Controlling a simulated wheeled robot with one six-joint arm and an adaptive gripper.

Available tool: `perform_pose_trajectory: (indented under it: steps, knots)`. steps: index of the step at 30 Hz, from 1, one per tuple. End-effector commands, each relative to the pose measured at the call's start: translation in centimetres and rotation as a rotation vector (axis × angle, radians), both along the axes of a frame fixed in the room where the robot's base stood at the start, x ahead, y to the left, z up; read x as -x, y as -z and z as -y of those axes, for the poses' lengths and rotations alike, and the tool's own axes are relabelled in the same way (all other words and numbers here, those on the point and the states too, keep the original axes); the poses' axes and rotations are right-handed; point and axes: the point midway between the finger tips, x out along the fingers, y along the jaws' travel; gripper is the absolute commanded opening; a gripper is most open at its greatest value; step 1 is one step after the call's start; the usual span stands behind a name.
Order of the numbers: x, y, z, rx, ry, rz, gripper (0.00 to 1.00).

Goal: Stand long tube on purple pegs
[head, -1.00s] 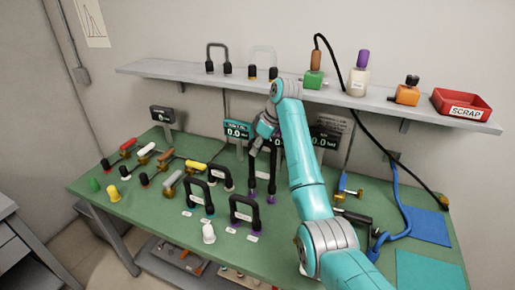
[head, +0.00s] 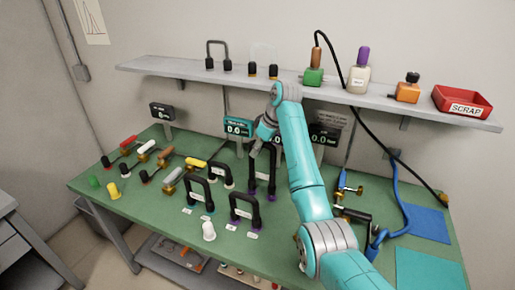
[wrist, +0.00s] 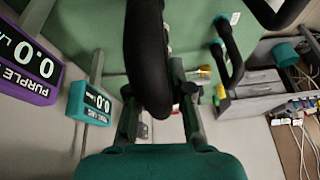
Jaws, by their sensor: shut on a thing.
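The long tube (head: 274,170) is a tall black inverted U, upright near the back middle of the bench, with purple at the feet of its legs. My gripper (head: 256,150) is at its top. In the wrist view the black tube (wrist: 148,60) passes between the fingers of my gripper (wrist: 158,110), which are shut on it. The purple pegs cannot be told apart from the purple ends of the tube. I cannot tell whether the feet are fully seated. A shorter black tube (head: 245,197) with purple feet stands in front.
Other black tubes (head: 197,180) stand left of the long tube. Colour-handled valves (head: 145,148) fill the left side. Displays (head: 238,127) stand behind. A shelf (head: 300,92) overhangs the back. Blue hose (head: 395,205) lies right.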

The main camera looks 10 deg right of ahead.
Motion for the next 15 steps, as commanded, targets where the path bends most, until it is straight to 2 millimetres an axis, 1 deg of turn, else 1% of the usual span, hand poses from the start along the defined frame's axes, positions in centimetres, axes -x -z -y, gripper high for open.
perform_pose_trajectory:
  steps: [15]
  knots:
    - [-0.02, 1.08, 0.00, -0.001, -0.001, 0.001, 0.00]
